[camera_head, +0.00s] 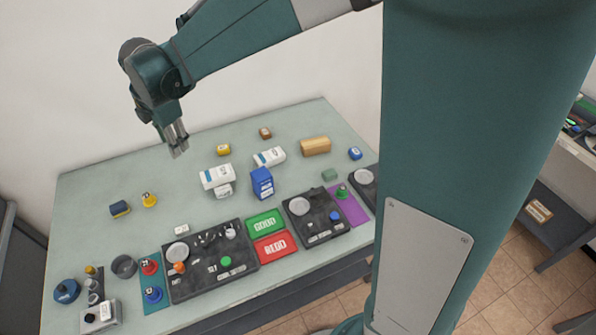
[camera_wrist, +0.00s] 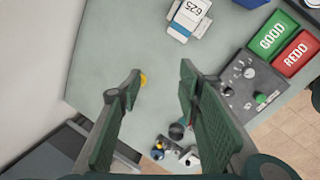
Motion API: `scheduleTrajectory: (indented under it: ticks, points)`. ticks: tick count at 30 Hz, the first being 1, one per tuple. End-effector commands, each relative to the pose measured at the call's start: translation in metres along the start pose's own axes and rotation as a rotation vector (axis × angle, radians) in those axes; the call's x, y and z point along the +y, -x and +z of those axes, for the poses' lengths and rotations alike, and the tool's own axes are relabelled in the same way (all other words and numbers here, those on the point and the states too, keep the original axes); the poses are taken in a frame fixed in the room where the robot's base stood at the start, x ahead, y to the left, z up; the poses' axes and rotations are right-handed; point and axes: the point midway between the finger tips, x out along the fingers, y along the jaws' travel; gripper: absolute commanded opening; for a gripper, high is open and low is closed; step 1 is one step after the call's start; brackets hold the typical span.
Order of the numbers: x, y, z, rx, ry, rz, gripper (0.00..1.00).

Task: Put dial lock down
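My gripper (camera_head: 178,150) hangs high above the back left of the table (camera_head: 85,190). In the wrist view its two fingers (camera_wrist: 160,74) are spread apart, with nothing held between them. I cannot tell for sure which thing is the dial lock. A round blue piece (camera_head: 67,291) with a knob-like top lies at the front left corner. A yellow piece (camera_head: 149,199) and a dark blue and yellow block (camera_head: 119,208) lie on the left part of the table. In the wrist view a yellow piece (camera_wrist: 143,80) shows partly behind the left finger.
White boxes (camera_head: 217,177) and a blue box (camera_head: 262,183) stand mid-table. Black control panels (camera_head: 210,262), a green GOOD tray (camera_head: 265,223) and a red REDO tray (camera_head: 275,247) line the front. A dark round cup (camera_head: 124,266) is at front left. The back left tabletop is clear.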

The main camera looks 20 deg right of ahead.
Motion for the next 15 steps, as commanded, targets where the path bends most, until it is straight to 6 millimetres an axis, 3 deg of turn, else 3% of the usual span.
scheduleTrajectory:
  ticks: [15]
  points:
    - [-0.091,0.073,0.053,-0.011,-0.525,0.092,0.35]
